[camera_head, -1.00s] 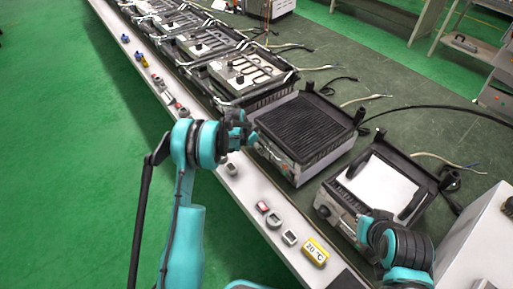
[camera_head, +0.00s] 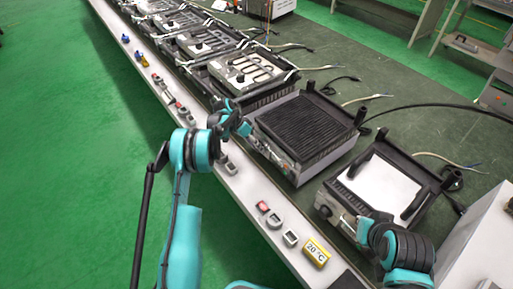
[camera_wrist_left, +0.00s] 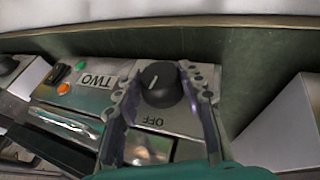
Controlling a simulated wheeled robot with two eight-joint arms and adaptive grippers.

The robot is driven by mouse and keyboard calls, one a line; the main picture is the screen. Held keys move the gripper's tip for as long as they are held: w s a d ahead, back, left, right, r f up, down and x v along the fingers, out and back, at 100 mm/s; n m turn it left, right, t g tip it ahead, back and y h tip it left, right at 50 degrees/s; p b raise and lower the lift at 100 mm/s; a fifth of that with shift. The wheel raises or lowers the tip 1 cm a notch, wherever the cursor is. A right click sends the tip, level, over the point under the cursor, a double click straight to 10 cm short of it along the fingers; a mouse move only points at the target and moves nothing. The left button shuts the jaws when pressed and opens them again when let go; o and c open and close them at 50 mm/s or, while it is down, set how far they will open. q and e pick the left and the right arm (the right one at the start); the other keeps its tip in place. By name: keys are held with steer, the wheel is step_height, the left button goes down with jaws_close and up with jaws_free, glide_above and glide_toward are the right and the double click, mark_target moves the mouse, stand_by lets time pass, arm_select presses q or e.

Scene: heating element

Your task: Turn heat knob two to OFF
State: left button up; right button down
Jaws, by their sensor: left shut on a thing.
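Heat knob two (camera_wrist_left: 160,84) is a round black knob with a white pointer line on a metal panel. The panel carries the label TWO (camera_wrist_left: 98,79) on its left, and the word OFF (camera_wrist_left: 153,121) shows upside down below the knob. My left gripper (camera_wrist_left: 160,92) is shut on the knob, one finger on each side. In the head view my left gripper (camera_head: 240,122) is at the left end of the front of the black-ribbed unit (camera_head: 305,128) and hides the knob. My right gripper (camera_head: 366,232) is by the white-topped unit (camera_head: 378,186); its fingers are unclear.
A row of units with coiled elements (camera_head: 245,70) runs up the bench. Small items, including a yellow 20 °C display (camera_head: 316,252), lie along the front ledge. Cables lie behind.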

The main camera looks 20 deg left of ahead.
arm_select(q)
steer(key=shift+f+g+h+b, duration=0.1)
steer(key=shift+g+h+b, duration=0.2)
steer(key=shift+g+h, duration=0.3)
steer(key=o, duration=1.2)
steer(key=shift+c, duration=0.2)
steer(key=shift+a, duration=0.1)
steer(key=a+r, duration=0.4)
steer(key=a, duration=1.1)
